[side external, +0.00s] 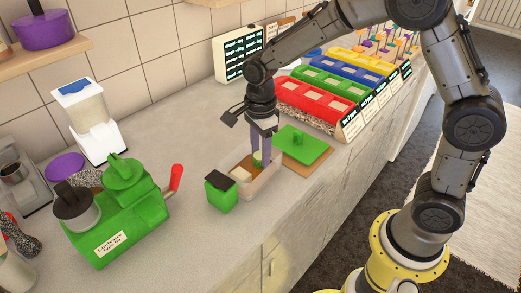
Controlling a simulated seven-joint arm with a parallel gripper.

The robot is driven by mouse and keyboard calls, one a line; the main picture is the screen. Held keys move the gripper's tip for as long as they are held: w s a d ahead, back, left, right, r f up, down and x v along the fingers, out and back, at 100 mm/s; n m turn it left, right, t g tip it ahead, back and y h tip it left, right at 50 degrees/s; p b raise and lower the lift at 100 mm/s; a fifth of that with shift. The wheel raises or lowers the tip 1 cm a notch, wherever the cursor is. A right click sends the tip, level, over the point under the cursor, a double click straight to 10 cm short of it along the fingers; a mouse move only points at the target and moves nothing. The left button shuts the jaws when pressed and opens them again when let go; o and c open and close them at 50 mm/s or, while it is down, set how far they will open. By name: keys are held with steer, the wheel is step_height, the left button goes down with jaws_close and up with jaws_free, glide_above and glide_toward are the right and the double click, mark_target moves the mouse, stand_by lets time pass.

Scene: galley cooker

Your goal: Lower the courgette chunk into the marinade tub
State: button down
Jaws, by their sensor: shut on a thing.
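The marinade tub (268,187) is a clear, rectangular container on the counter, with brown marinade inside. A pale block (241,174) lies in its near-left part. My gripper (261,152) points down over the tub's far part, with its purple-grey fingers reaching toward the opening. It is shut on the courgette chunk (257,160), a small green piece low between the fingertips. The fingers partly hide the chunk. I cannot tell whether the chunk touches the marinade.
A green lid (302,144) on a brown board lies right of the tub. A small green box with a dark top (221,192) stands close on its left. A green machine with a red handle (122,215) is further left. Coloured bins (318,101) stand behind.

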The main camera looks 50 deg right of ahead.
steer(key=shift+f, duration=0.6)
stand_by(0.4)
steer(key=shift+c, duration=1.5)
jaws_free()
step_height(320, 180, up, 19)
steer(key=s+d+t, duration=0.1)
steer(key=s+d, duration=0.1)
steer(key=s, duration=0.1)
steer(key=s+d+r+n+t, duration=0.2)
steer(key=s+d+r+n, duration=0.1)
steer(key=s, duration=0.6)
steer(key=s+f+n+t, duration=0.1)
steer(key=s+f+n, duration=0.2)
steer(key=n, duration=0.6)
steer(key=s+d+f+n+t, duration=0.1)
steer(key=s+f+n, duration=0.3)
steer(key=n, duration=0.5)
steer(key=s, duration=0.2)
steer(key=shift+s+d+f+t, duration=0.2)
steer(key=shift+s+t, duration=0.1)
steer(key=shift+s, duration=0.1)
